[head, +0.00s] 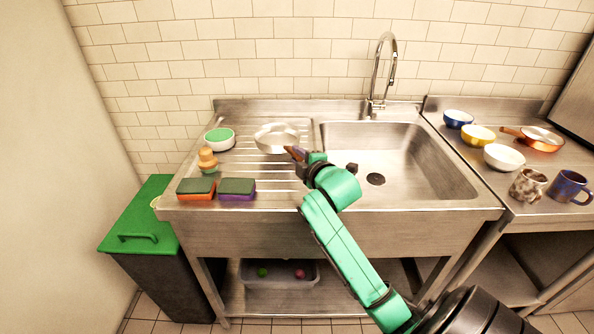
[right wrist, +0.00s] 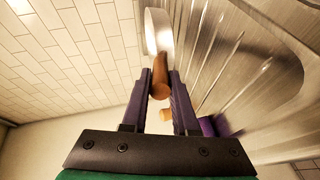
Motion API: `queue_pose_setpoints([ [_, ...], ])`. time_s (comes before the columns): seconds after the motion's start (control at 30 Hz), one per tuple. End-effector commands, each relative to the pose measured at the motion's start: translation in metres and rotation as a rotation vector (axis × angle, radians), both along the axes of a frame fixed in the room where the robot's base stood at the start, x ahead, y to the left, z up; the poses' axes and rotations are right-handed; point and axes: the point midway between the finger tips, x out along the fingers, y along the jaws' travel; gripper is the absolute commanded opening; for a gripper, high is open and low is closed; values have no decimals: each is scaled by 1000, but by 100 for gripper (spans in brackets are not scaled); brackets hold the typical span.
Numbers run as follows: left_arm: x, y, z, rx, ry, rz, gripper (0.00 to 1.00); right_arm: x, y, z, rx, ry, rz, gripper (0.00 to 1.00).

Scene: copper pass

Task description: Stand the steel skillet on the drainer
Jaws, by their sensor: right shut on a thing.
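The steel skillet (head: 277,138) is over the ribbed drainer (head: 262,172) left of the sink, its round inside facing up and toward me in the head view. I cannot tell whether it touches the drainer. My right gripper (head: 297,153) is shut on the skillet's brown handle, at the pan's near right side. In the right wrist view the brown handle (right wrist: 160,78) sits between the fingers of my right gripper (right wrist: 160,74), with the skillet (right wrist: 157,32) seen nearly edge-on beyond. My left gripper is not in view.
A green-topped bowl (head: 219,138), a wooden-knobbed brush (head: 207,158) and two sponges (head: 237,187) stand left of the skillet. The sink basin (head: 400,160) is right. Bowls, mugs and a copper pan (head: 540,138) occupy the right counter.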

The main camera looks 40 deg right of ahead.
Motion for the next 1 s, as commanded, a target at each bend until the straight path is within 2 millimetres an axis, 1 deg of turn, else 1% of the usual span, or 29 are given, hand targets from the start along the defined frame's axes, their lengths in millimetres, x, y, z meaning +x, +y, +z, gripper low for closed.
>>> queue_pose_setpoints([
  [0.07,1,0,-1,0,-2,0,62,0,0,-10,0,-5,0,0],
  [0.2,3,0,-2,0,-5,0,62,0,0,-36,1,-4,-1,0],
  [0.23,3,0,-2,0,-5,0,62,0,0,-39,-2,-6,-1,0],
  [0.3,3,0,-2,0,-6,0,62,0,0,-41,-2,-7,0,0],
  [0.47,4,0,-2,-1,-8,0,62,0,0,-41,-3,-7,0,0],
  [0.5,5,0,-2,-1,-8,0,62,0,0,-45,0,1,0,35],
  [0.57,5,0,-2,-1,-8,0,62,0,0,-44,0,1,0,57],
  [0.87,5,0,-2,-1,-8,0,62,0,0,-44,0,1,0,57],
  [1.0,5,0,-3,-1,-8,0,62,-10,2,-43,-1,1,0,57],
])
